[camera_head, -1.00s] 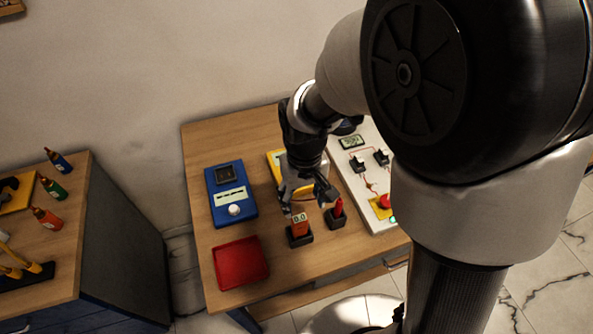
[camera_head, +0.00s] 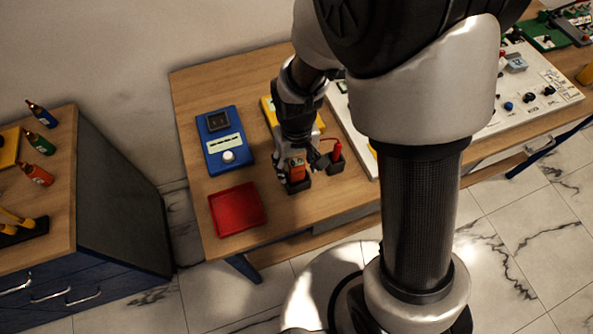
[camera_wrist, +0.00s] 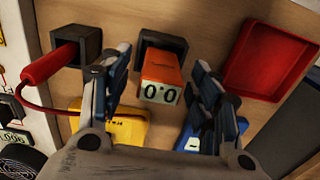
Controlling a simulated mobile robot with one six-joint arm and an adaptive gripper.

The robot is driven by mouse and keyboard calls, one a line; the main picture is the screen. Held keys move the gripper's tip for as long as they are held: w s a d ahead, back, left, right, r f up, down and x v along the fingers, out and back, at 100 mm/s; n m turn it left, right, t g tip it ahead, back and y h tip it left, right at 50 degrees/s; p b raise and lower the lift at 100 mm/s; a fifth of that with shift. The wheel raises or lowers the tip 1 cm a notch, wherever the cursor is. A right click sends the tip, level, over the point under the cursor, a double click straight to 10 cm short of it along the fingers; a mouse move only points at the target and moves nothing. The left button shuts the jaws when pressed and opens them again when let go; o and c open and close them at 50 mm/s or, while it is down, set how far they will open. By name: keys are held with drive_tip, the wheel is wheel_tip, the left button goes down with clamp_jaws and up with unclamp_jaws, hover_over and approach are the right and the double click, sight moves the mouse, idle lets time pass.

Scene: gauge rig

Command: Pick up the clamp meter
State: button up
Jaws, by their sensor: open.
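The clamp meter (camera_wrist: 161,75) is an orange block with a display reading 0.0, and it sits in a black square holder (camera_wrist: 172,42). It also shows in the head view (camera_head: 297,166), partly hidden by my gripper. My gripper (camera_wrist: 163,66) is open, with one finger on each side of the meter. Gaps show between the fingers and the meter in the wrist view. The meter's lower part is hidden in the holder.
A red probe (camera_wrist: 48,66) with a red lead sits in a second black holder (camera_head: 335,164) close beside. A red tray (camera_head: 237,209), a blue meter (camera_head: 215,157) and a yellow device (camera_head: 268,110) are nearby. Bare wood lies around the tray.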

drive_tip(key=shift+c, duration=0.4)
drive_tip(key=c, duration=1.2)
drive_tip(key=shift+o, duration=0.2)
drive_tip(key=shift+r, duration=0.1)
